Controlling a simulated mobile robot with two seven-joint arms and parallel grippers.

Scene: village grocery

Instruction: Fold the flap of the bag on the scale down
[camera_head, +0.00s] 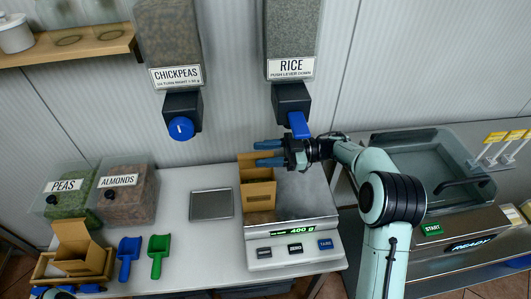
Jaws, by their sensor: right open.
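A brown open-topped paper bag (258,200) stands on the left part of the steel scale (305,205), whose display reads 400 g. Its flap (247,174) stands up at the back edge. My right gripper (262,153) reaches in from the right at the flap's height, its two blue fingers apart and pointing left. The lower finger overlaps the flap in the picture; I cannot tell whether it touches. My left gripper (77,290) shows only in part at the bottom left edge, and its opening is unclear.
A second open box (78,248) sits in a tray at left, beside blue (129,255) and green (159,252) scoops. Peas (68,198) and almonds (127,193) bins stand behind. Chickpeas (178,60) and rice (291,50) dispensers hang above. A metal plate (211,204) lies left of the scale.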

